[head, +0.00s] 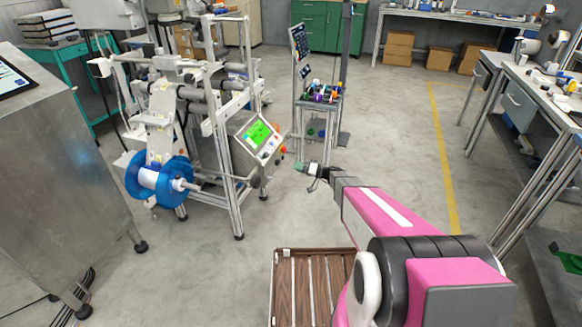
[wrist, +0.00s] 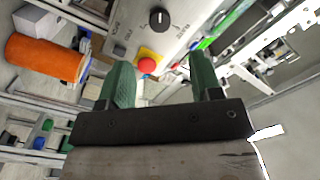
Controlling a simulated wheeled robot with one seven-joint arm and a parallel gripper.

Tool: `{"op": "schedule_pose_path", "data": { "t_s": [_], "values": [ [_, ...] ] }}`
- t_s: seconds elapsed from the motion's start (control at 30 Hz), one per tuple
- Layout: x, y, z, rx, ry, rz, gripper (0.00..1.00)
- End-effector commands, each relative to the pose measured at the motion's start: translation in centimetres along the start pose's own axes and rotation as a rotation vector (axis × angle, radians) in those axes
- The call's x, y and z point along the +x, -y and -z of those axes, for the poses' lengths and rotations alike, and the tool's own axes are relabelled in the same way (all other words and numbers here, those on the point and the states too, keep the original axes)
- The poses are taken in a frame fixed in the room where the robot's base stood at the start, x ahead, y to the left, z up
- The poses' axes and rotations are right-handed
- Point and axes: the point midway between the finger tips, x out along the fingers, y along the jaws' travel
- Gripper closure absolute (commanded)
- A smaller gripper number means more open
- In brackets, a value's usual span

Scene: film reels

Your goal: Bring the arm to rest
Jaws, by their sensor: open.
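My gripper (head: 303,168) is at the end of my pink arm, stretched forward over the open floor. In the wrist view my gripper (wrist: 160,82) shows two green fingers standing apart with nothing held between them. Beyond the fingers is a control panel with a red button (wrist: 147,65) on a yellow base and a black knob (wrist: 159,18). In the head view the gripper is to the right of the machine's control box (head: 258,137), which has a green screen. The gripper appears apart from the box.
The reel machine (head: 210,110) with a blue reel (head: 140,180) stands left. A small stand (head: 320,100) with colourful items is behind the gripper. A slatted wooden pallet (head: 300,285) lies below my arm. Workbenches (head: 540,90) line the right. The floor between is clear.

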Motion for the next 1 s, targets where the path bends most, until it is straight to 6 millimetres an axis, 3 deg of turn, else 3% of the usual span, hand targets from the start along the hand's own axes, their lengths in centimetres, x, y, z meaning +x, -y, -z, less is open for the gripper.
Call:
{"op": "schedule_pose_path", "data": {
  "t_s": [0.17, 0.67, 0.77, 1.0],
  "values": [
    [-1.0, 0.0, 0.0, 0.0, 0.0, -0.001, 0.41],
    [-1.1, 0.5, -0.2, 0.006, 0.015, -0.005, 0.41],
    [-1.3, 1.9, -1.0, 0.026, 0.072, -0.023, 0.41],
    [-3.5, 7.8, -4.6, 0.136, 0.347, -0.169, 0.41]
  ]
}}
